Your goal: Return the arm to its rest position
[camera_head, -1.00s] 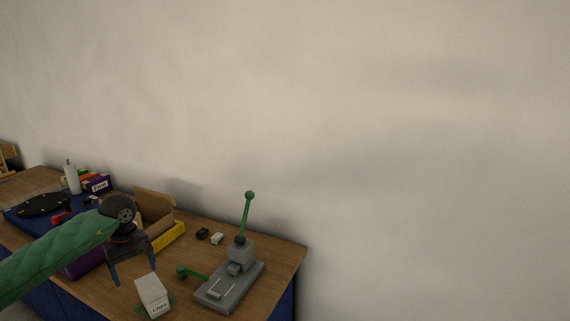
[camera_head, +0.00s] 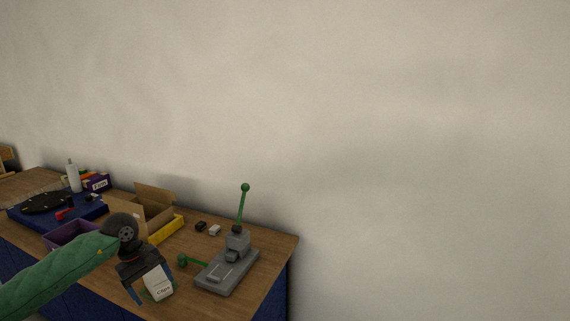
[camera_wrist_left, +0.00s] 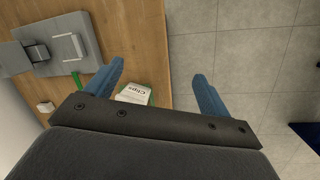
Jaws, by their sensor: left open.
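My left arm, in a green sleeve, reaches in from the left of the head view. Its gripper (camera_head: 154,286) is open and empty above the front of the bench, with the blue fingers spread and pointing down. A white box labelled "Clips" (camera_head: 159,284) is beside and partly behind the fingers in the head view. In the left wrist view the box (camera_wrist_left: 134,93) lies beyond the open fingers (camera_wrist_left: 157,86), nearer the left finger, partly hidden by the gripper body. I cannot tell whether a finger touches it. My right gripper is not in view.
A grey lever press (camera_head: 227,272) with green handles stands right of the box. An open cardboard box (camera_head: 152,201), a yellow bin (camera_head: 166,231) and a purple bin (camera_head: 66,233) are on the bench (camera_head: 274,244). Floor (camera_wrist_left: 268,70) lies past its front edge.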

